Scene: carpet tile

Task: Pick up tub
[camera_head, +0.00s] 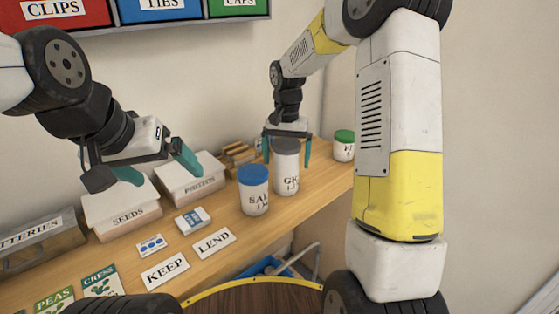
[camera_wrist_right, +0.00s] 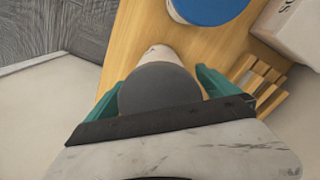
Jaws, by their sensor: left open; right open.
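Three white tubs stand on the wooden shelf in the head view. One tub with a grey lid (camera_head: 286,172) is in the middle, one with a blue lid (camera_head: 254,192) is to its left, and one with a green lid (camera_head: 344,147) is further right. My right gripper (camera_head: 287,160) is open, with its teal fingers on either side of the grey-lidded tub. In the right wrist view the grey lid (camera_wrist_right: 160,86) lies between the fingers; contact cannot be told. My left gripper (camera_head: 157,172) is open and empty above the white boxes marked SEEDS and PHOTOS.
The SEEDS box (camera_head: 122,212) and PHOTOS box (camera_head: 191,181) stand at the back left. KEEP (camera_head: 165,272) and LEND (camera_head: 214,242) cards lie in front, with seed packets (camera_head: 102,281) at the left. A wooden rack (camera_wrist_right: 262,84) is near the grey-lidded tub. Coloured bins (camera_head: 150,10) hang above.

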